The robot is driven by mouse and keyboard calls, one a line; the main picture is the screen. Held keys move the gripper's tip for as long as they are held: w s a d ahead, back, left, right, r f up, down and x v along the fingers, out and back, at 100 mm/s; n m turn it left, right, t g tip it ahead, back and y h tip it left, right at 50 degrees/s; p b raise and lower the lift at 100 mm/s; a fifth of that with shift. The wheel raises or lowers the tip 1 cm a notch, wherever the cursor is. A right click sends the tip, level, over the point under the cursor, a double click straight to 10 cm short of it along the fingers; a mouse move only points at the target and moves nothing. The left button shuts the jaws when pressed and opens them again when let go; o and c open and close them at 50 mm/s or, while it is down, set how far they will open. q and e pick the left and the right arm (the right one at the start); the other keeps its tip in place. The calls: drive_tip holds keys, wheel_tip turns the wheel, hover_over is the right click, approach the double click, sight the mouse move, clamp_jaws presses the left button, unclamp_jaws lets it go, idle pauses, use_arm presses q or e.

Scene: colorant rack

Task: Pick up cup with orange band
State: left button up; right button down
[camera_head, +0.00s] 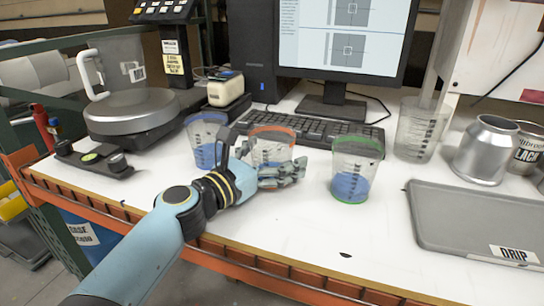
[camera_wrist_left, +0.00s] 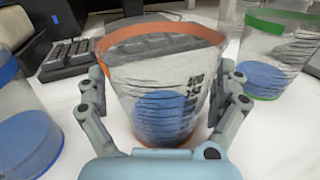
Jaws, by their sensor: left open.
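The cup with the orange band (camera_head: 272,133) stands upright on the white table between the blue-banded cup (camera_head: 204,140) and the green-banded cup (camera_head: 356,168). It is clear, with blue contents. My left gripper (camera_head: 262,168) is around it, partly hiding its lower half. In the left wrist view the orange-banded cup (camera_wrist_left: 165,85) sits between the two open fingers of my left gripper (camera_wrist_left: 165,95), one finger on each side. I cannot tell whether the fingers touch it. My right gripper is not in view.
A keyboard (camera_head: 325,133) and monitor lie behind the cups. A clear empty beaker (camera_head: 418,130) and metal cans (camera_head: 486,150) stand at the right. A grey drip tray (camera_head: 430,215) lies front right. A round scale (camera_head: 132,110) is at the left. The table's front edge is orange.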

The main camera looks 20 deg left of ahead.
use_arm(q)
drive_tip(key=c, duration=1.1)
drive_tip(key=shift+r, duration=0.1)
